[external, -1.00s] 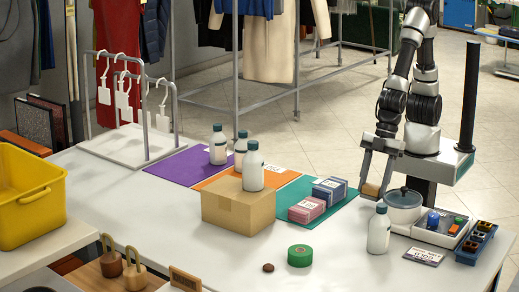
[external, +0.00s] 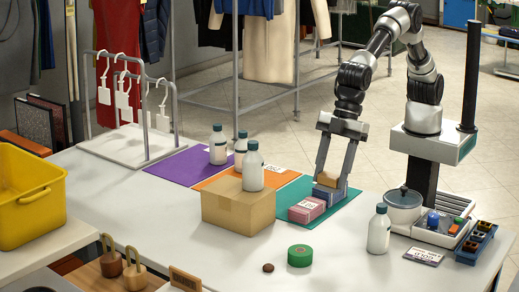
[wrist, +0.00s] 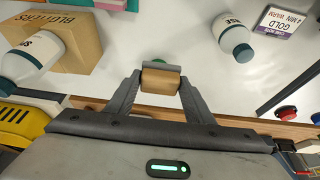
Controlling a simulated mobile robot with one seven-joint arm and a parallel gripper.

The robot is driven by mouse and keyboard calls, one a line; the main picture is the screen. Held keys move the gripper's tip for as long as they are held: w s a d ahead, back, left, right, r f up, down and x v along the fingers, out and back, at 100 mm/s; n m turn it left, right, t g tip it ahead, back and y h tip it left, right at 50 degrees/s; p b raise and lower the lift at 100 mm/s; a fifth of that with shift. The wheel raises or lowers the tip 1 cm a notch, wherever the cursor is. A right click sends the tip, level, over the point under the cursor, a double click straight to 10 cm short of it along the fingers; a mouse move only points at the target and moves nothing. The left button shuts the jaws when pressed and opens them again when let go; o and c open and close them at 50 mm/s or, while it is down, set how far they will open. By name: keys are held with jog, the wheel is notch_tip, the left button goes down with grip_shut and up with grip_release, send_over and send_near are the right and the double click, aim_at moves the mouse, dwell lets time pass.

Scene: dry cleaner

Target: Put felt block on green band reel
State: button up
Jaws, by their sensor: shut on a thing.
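The felt block (external: 326,180), a small tan block with a grey layer, is between the fingers of my gripper (external: 329,176). The wrist view also shows the felt block (wrist: 160,80) clamped between both fingertips of my gripper (wrist: 160,84). In the external view it overlaps the blue boxes (external: 329,194) on the teal mat; the exact gap is unclear. The green band reel (external: 300,260) lies flat on the white table, nearer the camera than my gripper. In the wrist view only slivers of the green reel (wrist: 158,58) show past the block.
A cardboard box (external: 236,212) with a bottle on top stands left of the reel. Pink boxes (external: 307,208) sit between gripper and reel. A white bottle (external: 379,232) stands right of the reel. A small brown disc (external: 268,267) lies beside it. The front table area is mostly clear.

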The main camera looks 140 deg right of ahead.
jog(key=p, duration=0.3)
send_over(298, 252)
jog(key=s, duration=0.3)
jog(key=f, duration=0.2)
jog(key=w, duration=0.1)
notch_tip(298, 252, down, 10)
jog(key=shift+w+f, duration=0.1)
jog(key=shift+b, duration=0.3)
jog(key=shift+f, duration=0.2)
jog(key=o, duration=1)
